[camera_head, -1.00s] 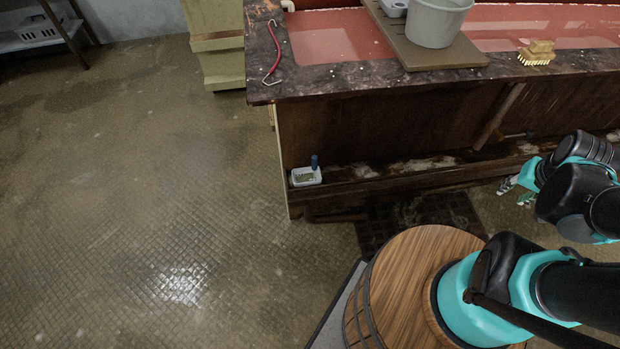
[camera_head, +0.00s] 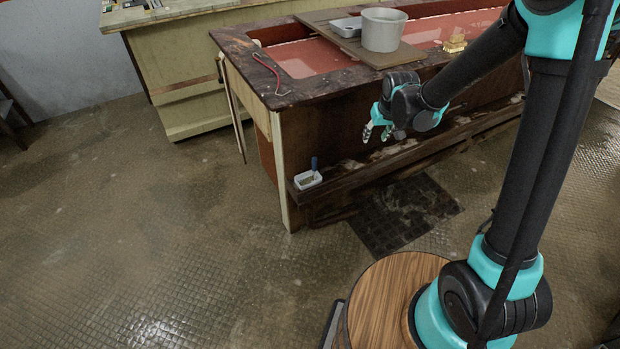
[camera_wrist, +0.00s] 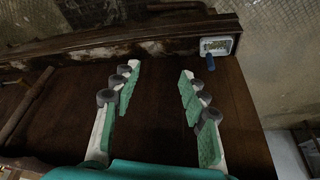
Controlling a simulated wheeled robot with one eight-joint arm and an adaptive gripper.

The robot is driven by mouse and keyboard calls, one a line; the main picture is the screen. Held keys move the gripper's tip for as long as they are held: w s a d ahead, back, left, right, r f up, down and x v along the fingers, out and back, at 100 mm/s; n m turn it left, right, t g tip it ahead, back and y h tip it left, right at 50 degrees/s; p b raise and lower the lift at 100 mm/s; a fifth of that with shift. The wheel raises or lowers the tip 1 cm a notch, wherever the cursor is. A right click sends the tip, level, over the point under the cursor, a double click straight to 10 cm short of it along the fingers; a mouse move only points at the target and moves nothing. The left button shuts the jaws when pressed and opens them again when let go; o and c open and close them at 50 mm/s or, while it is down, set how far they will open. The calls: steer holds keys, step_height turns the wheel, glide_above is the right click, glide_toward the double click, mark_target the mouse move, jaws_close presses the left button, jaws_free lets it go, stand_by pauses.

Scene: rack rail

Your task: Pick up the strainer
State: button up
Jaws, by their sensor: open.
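A small white rectangular tray (camera_head: 307,180) with a blue handle (camera_head: 314,163) at its edge sits on the low ledge at the left end of the wooden trough. I take this blue-handled item to be the strainer, but cannot tell whether tray and handle are one piece. In the wrist view the white tray (camera_wrist: 216,46) is at the upper right, with its blue handle (camera_wrist: 211,62) pointing toward me. My gripper (camera_head: 377,132) is open and empty in front of the trough's side, above and to the right of the tray. Its spread fingers (camera_wrist: 160,80) show in the wrist view.
The trough's rim (camera_head: 240,50) overhangs above the ledge (camera_head: 345,180). On top are a grey bucket (camera_head: 383,30) on a board, a yellow brush (camera_head: 454,44) and a red hooked tool (camera_head: 266,72). A dark floor grate (camera_head: 405,215) lies below. The floor at left is clear.

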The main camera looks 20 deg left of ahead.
steer(key=a+f+n, duration=0.1)
steer(key=a+f, duration=0.3)
steer(key=a, duration=0.5)
steer(key=a+f+n, duration=0.1)
steer(key=a+f, duration=0.3)
steer(key=a, duration=0.5)
steer(key=y, duration=0.1)
glide_toward(315, 159)
steer(key=shift+n, duration=0.3)
steer(key=x, duration=0.6)
steer(key=shift+w+f, duration=0.15)
steer(key=shift+w, duration=0.15)
steer(key=shift+s+x, duration=0.2)
steer(key=shift+x, duration=1.15)
steer(key=shift+s+x, duration=0.2)
steer(key=shift+x, duration=1.1)
steer(key=shift+f, duration=0.1)
steer(key=shift+c, duration=0.2)
jaws_close()
